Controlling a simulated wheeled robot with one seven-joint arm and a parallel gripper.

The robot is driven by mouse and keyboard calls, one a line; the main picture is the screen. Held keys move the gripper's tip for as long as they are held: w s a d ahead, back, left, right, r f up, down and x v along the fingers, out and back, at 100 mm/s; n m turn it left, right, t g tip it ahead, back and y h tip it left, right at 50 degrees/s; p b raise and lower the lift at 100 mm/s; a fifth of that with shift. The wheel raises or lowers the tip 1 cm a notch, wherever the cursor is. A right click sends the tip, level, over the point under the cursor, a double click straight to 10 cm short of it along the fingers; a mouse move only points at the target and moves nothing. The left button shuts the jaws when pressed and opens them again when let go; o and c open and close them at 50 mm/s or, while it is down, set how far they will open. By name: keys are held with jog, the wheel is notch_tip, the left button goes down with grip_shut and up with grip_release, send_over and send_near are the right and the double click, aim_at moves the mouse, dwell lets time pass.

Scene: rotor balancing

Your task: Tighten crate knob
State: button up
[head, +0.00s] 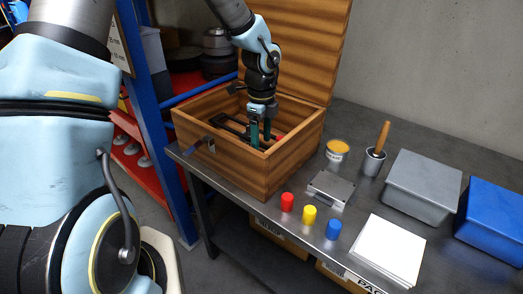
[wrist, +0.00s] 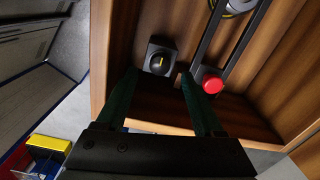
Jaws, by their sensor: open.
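The wooden crate (head: 225,155) stands on the bench with its lid raised. My gripper (head: 261,138) reaches down into it from above. In the wrist view my gripper (wrist: 158,78) is open, with its two dark green fingers apart and nothing seen between them. A black round knob (wrist: 159,64) with a yellow mark sits on a dark block inside the crate, just beyond the fingertips. A red knob (wrist: 212,82) sits at the end of dark rails, beside the right finger. I cannot tell how tight either knob is.
The crate walls rise closely around my gripper. On the bench stand a red cap (head: 287,201), a yellow cap (head: 309,214), a blue cap (head: 333,229), a metal box (head: 331,189), a tin (head: 337,152) and a grey bin (head: 421,183). Blue shelving (head: 150,90) stands left.

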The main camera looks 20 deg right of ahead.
notch_tip(320, 180, up, 7)
jog(key=b, duration=0.1)
jog(key=shift+f, duration=0.15)
dwell(0.3)
jog(key=s+a+f+n+b, duration=0.1)
jog(key=s+a+n, duration=0.1)
jog(key=a+n, duration=1.1)
jog(key=s+a+n+t+b, duration=0.1)
jog(key=a+n, duration=1.3)
jog(key=a, duration=0.3)
jog(key=shift+s+f+t+b, duration=0.3)
jog(key=shift+s+f+b, duration=0.05)
jog(key=shift+f+b, duration=0.05)
jog(key=shift+a, duration=0.1)
jog(key=shift+c, duration=0.2)
